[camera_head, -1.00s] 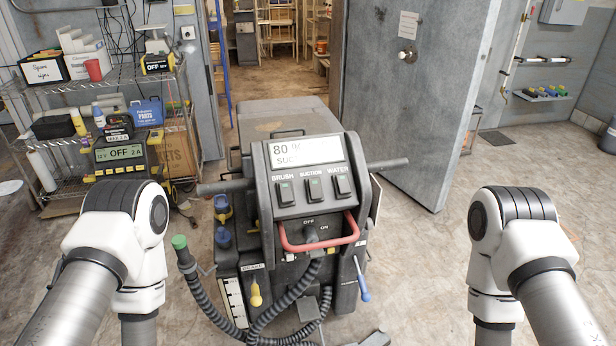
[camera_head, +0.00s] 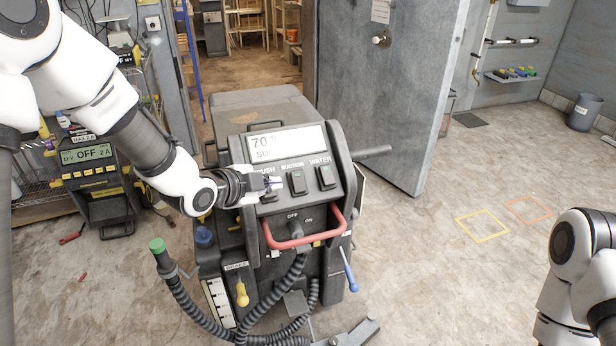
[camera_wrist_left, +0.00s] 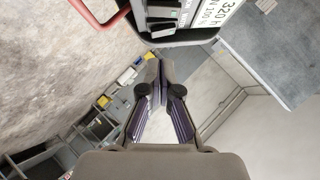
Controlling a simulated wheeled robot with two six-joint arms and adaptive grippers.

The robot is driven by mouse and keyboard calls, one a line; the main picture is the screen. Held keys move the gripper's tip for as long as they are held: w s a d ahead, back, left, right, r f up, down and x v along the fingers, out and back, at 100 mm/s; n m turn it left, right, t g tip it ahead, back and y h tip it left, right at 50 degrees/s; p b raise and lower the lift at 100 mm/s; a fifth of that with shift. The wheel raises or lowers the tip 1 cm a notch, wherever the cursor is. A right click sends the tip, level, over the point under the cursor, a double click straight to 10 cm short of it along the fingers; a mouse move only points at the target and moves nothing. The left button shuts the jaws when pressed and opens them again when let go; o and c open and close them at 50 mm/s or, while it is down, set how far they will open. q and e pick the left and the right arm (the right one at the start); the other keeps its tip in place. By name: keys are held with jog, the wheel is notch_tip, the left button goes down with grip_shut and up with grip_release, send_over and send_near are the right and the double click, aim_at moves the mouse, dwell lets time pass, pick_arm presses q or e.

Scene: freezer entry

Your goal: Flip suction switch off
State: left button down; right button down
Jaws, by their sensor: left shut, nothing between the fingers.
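The suction switch (camera_head: 297,182) is the middle of three dark rocker switches on the sloped panel of a black floor machine (camera_head: 328,146). I cannot tell its on or off position. My left gripper (camera_head: 276,182) is shut and empty, just left of the suction switch and partly covering the brush switch. Whether it touches the panel is unclear. In the left wrist view the fingers (camera_wrist_left: 155,75) are together below the panel's edge, with dark switches (camera_wrist_left: 162,14) at the top. My right gripper is out of view.
The water switch (camera_head: 325,177) is right of the suction switch. A red handle (camera_head: 303,242) curves below the panel. A display (camera_head: 287,141) starting with 70 is above. Shelving and a charger (camera_head: 90,165) stand left; a grey door (camera_head: 375,80) stands behind.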

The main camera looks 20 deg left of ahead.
pick_arm(q)
jog(key=shift+w+r+t, duration=0.1)
jog(key=shift+r+t, duration=0.2)
jog(key=shift+r, duration=0.6)
jog(key=shift+w+f, duration=0.1)
jog(key=p, duration=0.4)
send_near(302, 176)
jog(key=w+d, duration=0.3)
jog(key=w+f, duration=0.1)
jog(key=w+a+f, duration=0.1)
jog(key=shift+a+f+p, duration=0.15)
jog(key=shift+f+p, duration=0.15)
jog(key=shift+a+f, duration=0.1)
jog(key=shift+f, duration=0.05)
